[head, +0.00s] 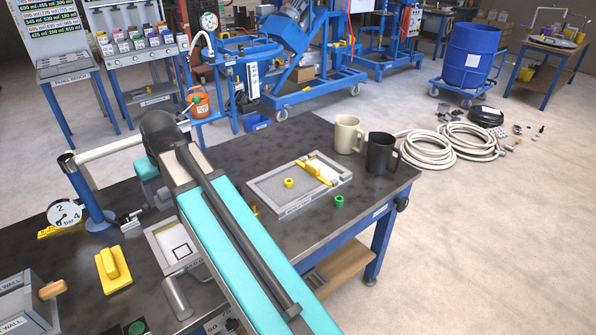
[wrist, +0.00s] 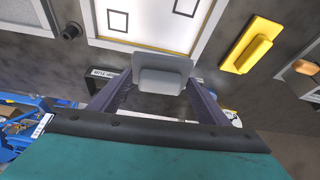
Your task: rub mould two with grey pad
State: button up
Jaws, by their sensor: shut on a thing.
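My gripper (wrist: 160,85) is shut on a grey pad (wrist: 163,66), with one dark finger at each side of it. In the wrist view the pad shows in front of the lower rim of a pale framed panel (wrist: 150,28). I cannot tell whether it touches. The panel bears dark square outlines, one at the left (wrist: 117,20) and one at the right (wrist: 185,5); I cannot read which is mould two. The panel also shows in the head view (head: 160,238), partly hidden by my arm. My gripper is hidden in the head view.
A yellow block with a grip (head: 113,270) lies left of the panel. A gauge (head: 64,213) and blue post (head: 88,195) stand behind it. A grey tray (head: 285,202), a cream mug (head: 348,134) and a black mug (head: 381,153) are at the right of the dark bench.

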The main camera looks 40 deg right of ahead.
jog(key=s+d+f+n+y+p, duration=0.1)
jog(key=s+d+n+p, duration=0.2)
jog(key=d, duration=0.8)
jog(key=s+d+f+n+g+y+p, duration=0.1)
jog(key=s+d+n+p, duration=0.2)
jog(key=d, duration=0.9)
jog(key=s+d+f+n+y+p, duration=0.1)
jog(key=s+d+n+p, duration=0.1)
jog(key=s+d+p, duration=0.3)
jog(key=s+d, duration=0.3)
jog(key=d, duration=0.3)
jog(key=shift+d+f+n, duration=0.2)
jog(key=shift+f+n, duration=0.2)
jog(key=shift+g, duration=0.3)
